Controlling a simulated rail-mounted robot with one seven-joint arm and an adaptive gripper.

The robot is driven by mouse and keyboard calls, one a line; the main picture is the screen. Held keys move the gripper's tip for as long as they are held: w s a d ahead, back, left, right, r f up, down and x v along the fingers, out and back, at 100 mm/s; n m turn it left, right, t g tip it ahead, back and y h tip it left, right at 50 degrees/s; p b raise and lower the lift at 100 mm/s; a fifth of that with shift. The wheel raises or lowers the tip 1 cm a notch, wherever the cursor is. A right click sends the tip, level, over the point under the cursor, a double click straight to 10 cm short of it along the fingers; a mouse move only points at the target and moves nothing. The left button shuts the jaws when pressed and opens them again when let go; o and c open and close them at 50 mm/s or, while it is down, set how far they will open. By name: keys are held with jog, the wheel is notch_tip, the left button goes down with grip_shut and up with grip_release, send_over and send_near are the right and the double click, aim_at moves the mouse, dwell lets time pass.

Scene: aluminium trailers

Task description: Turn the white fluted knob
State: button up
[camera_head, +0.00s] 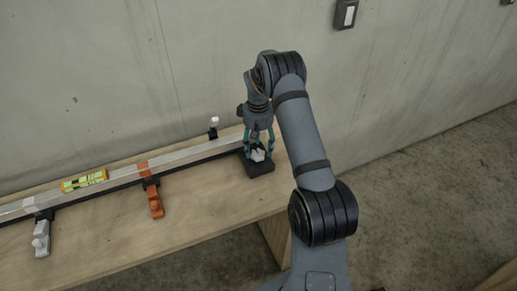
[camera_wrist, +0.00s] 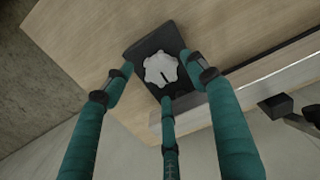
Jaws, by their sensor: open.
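The white fluted knob (camera_wrist: 161,69) sits on a black base (camera_wrist: 152,42) on the wooden bench, with a dark line on its face. In the head view the knob (camera_head: 257,155) shows near the bench's right end, partly hidden by my gripper. My gripper (camera_head: 258,146) points down over it. In the wrist view, the teal fingers of my gripper (camera_wrist: 166,78) are open and spread around the knob, two at the sides and one at the lower edge. I cannot tell whether any finger touches it.
A long aluminium rail (camera_head: 120,178) runs along the wooden bench (camera_head: 190,215). An orange clamp (camera_head: 155,200), a white clamp (camera_head: 41,238) and a yellow-green level (camera_head: 84,181) are along it. A small white-topped post (camera_head: 213,127) stands behind the rail. The concrete wall (camera_head: 110,80) is close behind.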

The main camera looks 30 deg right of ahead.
aim_at(258, 155)
jog(key=shift+a+f, duration=0.15)
jog(key=shift+f, duration=1.2)
jog(key=shift+c, duration=0.9)
jog(key=c, duration=1)
